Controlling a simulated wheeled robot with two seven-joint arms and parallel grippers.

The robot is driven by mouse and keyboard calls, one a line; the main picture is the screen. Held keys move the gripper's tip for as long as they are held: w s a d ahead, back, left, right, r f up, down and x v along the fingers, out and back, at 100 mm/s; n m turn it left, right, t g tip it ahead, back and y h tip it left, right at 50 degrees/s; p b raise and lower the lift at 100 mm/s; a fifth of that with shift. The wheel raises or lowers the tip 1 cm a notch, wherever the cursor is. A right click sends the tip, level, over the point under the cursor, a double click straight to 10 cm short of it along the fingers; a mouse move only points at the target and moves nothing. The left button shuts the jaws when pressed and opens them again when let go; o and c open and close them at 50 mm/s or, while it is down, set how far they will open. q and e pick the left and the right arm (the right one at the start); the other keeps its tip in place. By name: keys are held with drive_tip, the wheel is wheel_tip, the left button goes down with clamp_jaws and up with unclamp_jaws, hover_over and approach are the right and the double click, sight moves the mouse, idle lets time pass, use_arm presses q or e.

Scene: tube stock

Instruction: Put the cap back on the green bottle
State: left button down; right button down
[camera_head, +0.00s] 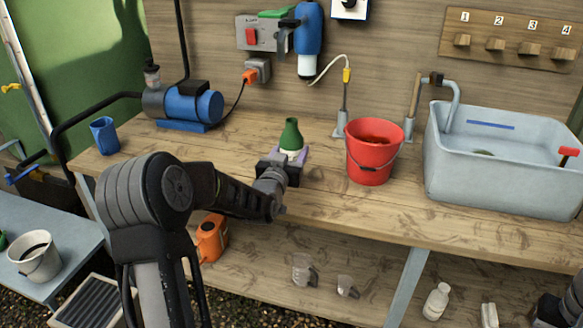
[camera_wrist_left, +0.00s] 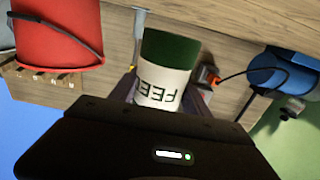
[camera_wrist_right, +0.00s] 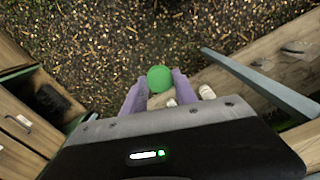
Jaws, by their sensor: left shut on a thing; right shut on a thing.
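The green bottle (camera_head: 291,134) with a white label stands upright at the back middle of the workbench; I cannot tell whether its base touches the wood. My left gripper (camera_head: 288,158) is shut around its lower part. In the left wrist view the bottle (camera_wrist_left: 168,52) shows part of a "FEED"-like label between the fingers (camera_wrist_left: 166,92). The round green cap (camera_wrist_right: 160,78) is between the fingertips of my right gripper (camera_wrist_right: 160,90), which is shut on it. It is held over the gravel, away from the bench. No cap shows on the bottle in the head view.
A red bucket (camera_head: 373,152) stands right of the bottle, with a grey sink (camera_head: 500,165) beyond it. A blue pump (camera_head: 190,106) and blue cup (camera_head: 104,136) are on the left. The bench front (camera_head: 340,220) is clear. Jugs and a white bottle (camera_head: 437,301) are on the lower shelf.

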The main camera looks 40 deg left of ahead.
use_arm(q)
drive_tip(key=shift+f, duration=0.35)
drive_tip(key=shift+f, duration=1.85)
drive_tip(key=shift+f, duration=0.2)
drive_tip(key=c, duration=0.5)
unclamp_jaws()
